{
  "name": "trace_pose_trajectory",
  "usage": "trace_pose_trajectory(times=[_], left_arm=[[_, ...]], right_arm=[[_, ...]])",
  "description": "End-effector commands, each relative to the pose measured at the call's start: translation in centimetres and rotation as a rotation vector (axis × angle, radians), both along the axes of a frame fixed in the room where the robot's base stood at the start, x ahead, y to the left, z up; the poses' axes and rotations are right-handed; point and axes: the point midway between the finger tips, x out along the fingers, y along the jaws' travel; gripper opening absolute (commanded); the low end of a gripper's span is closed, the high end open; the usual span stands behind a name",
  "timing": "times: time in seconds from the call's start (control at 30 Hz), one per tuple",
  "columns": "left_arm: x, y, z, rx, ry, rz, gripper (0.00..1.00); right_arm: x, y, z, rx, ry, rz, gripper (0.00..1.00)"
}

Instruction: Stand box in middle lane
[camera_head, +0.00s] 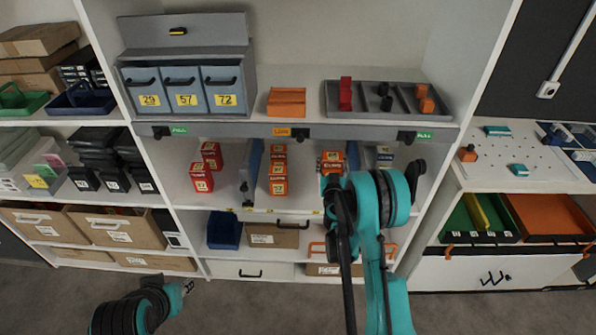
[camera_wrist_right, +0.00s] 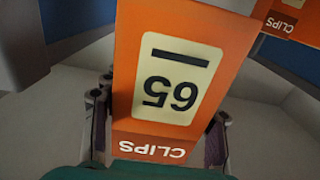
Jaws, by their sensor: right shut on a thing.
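My right gripper (camera_wrist_right: 158,132) is shut on an orange CLIPS box (camera_wrist_right: 175,70) marked 65, whose label reads upside down in the wrist view. In the head view, an orange box (camera_head: 332,160) shows beside my right arm at the right divider (camera_head: 324,181); the arm hides the gripper. The middle lane, between the left divider (camera_head: 252,165) and the right one, holds a row of orange boxes (camera_head: 277,170). Another CLIPS box (camera_wrist_right: 292,14) shows at the wrist view's upper right. My left gripper (camera_head: 188,287) is low at the left, apart from the shelves; its opening is unclear.
Red boxes (camera_head: 203,178) stand in the left lane. Above are grey-blue bins (camera_head: 182,88), a loose orange box (camera_head: 286,101) and a grey compartment tray (camera_head: 372,115). The upper shelf's front edge (camera_head: 230,131) overhangs the lanes. A blue bin (camera_head: 224,230) sits below.

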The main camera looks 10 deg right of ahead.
Motion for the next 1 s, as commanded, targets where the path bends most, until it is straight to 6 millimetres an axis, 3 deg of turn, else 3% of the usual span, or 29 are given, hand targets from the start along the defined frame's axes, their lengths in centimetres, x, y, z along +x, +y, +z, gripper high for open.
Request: trace_pose_trajectory(times=[0.5, 0.73, 1.0], left_arm=[[0.0, 0.0, -3.8, 0.0, 0.0, 0.0, 0.34], [0.0, 0.0, -4.3, 0.0, 0.0, 0.0, 0.34], [0.0, 0.0, -6.2, 0.0, 0.0, 0.0, 0.34]], right_arm=[[8.0, 6.5, -6.6, 0.0, -0.001, 0.001, 0.18], [8.9, 7.2, -7.5, 0.0, -0.001, -0.001, 0.18], [8.9, 7.2, -11.2, 0.0, 0.0, -0.001, 0.18]])
